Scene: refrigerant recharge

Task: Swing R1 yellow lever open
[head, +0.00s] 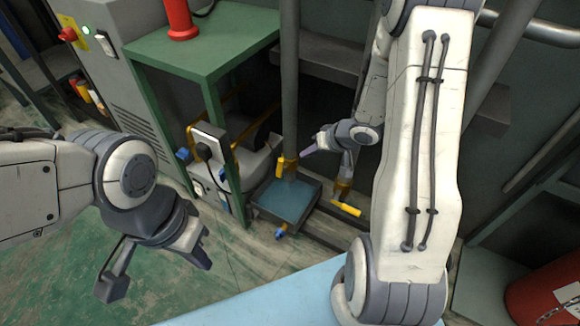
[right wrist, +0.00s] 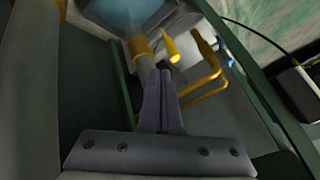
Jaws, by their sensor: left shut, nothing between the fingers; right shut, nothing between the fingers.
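A short yellow lever (right wrist: 171,46) shows just beyond my right fingertips in the right wrist view, beside a brass fitting (right wrist: 141,46) on a grey pipe. My right gripper (right wrist: 166,72) is shut and empty, pointing at them; whether it touches the lever cannot be told. In the head view my right gripper (head: 309,151) is just right of a yellow fitting (head: 286,165) on the vertical pipe. Another yellow lever (head: 346,208) lies lower right. No label shows which is R1. My left gripper (head: 196,256) is shut and empty at the lower left, far from the levers.
A green frame table (head: 205,45) with a red cylinder (head: 180,18) stands at the back left. A blue-topped tray (head: 287,201) sits below the pipe. A yellow tube loop (right wrist: 207,94) is close right of my right fingers. A red container (head: 547,293) stands far right.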

